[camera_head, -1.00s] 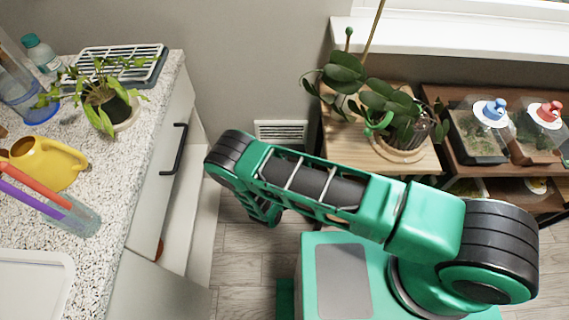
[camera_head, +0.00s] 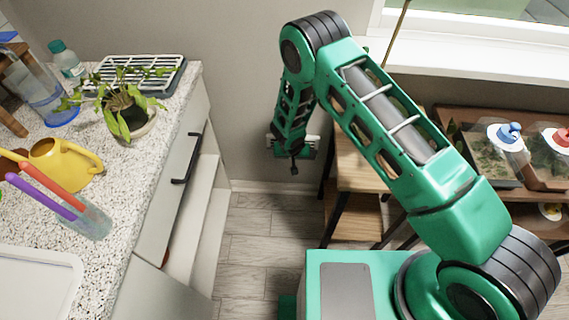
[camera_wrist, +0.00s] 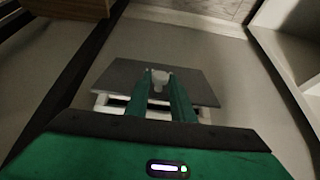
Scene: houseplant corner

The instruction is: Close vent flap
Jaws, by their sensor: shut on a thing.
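The vent (camera_head: 314,140) is low on the back wall in the head view, mostly hidden behind my arm's end. In the wrist view its white frame (camera_wrist: 206,113) shows along the near edge of the dark grey flap (camera_wrist: 122,80). A small pale knob (camera_wrist: 160,76) stands on the flap. My gripper (camera_wrist: 167,78) has its two green fingers on either side of the knob and is shut on it. In the head view my gripper (camera_head: 293,162) is at the vent, its fingers hard to make out. The flap's exact angle to the frame cannot be told.
The cabinet with the speckled counter (camera_head: 120,185) stands at left, its black handle (camera_head: 187,158) facing the gap. A wooden side table (camera_head: 360,175) is close right of the vent. The floor (camera_head: 265,235) between them is clear.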

